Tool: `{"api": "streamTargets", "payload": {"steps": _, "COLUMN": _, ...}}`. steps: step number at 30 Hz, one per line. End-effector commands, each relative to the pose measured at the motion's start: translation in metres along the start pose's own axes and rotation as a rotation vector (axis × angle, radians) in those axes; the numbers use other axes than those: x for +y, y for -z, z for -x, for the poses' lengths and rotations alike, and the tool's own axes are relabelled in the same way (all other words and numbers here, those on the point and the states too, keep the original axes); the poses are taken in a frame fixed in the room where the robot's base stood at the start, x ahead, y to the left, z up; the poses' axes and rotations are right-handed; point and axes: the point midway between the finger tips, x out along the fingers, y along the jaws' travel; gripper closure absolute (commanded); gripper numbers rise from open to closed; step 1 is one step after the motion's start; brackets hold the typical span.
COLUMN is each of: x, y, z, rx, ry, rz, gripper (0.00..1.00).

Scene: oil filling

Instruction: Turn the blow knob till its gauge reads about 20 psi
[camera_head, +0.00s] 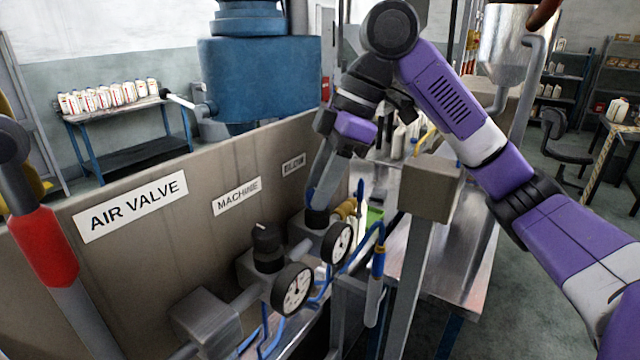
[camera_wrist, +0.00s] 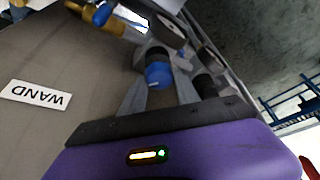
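My gripper (camera_head: 322,190) reaches down to the farther regulator, beyond the one with a black knob (camera_head: 267,243). In the wrist view my gripper's fingers (camera_wrist: 160,80) stand on both sides of a blue knob (camera_wrist: 158,74), with no clear gap, so they look closed on it. I take it as the blow knob. In the head view the fingers mostly hide that knob. The farther regulator's gauge (camera_head: 338,243) faces the head camera; its reading is too small to tell.
The panel carries signs AIR VALVE (camera_head: 131,205) and MACHINE (camera_head: 236,196); a WAND sign (camera_wrist: 35,94) shows upside down in the wrist view. The nearer gauge (camera_head: 293,289) and blue hoses (camera_head: 270,335) crowd the area. A red handle (camera_head: 45,247) stands at the left.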

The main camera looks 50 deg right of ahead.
Motion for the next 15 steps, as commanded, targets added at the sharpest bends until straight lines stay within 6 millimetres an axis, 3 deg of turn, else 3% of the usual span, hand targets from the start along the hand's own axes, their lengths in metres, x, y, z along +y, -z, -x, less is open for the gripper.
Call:
{"api": "streamTargets", "payload": {"steps": 1, "x": 0.0, "y": 0.0, "z": 0.0001, "rx": 0.0, "ry": 0.0, "rz": 0.0, "gripper": 0.74}}
{"api": "streamTargets", "payload": {"steps": 5, "x": 0.0001, "y": 0.0, "z": 0.0002, "rx": 0.0, "ry": 0.0, "rz": 0.0, "gripper": 1.0}}
{"api": "streamTargets", "payload": {"steps": 15, "x": -0.0006, "y": 0.0006, "z": 0.0007, "rx": 0.001, "ry": -0.046, "rz": -0.109, "gripper": 1.0}}
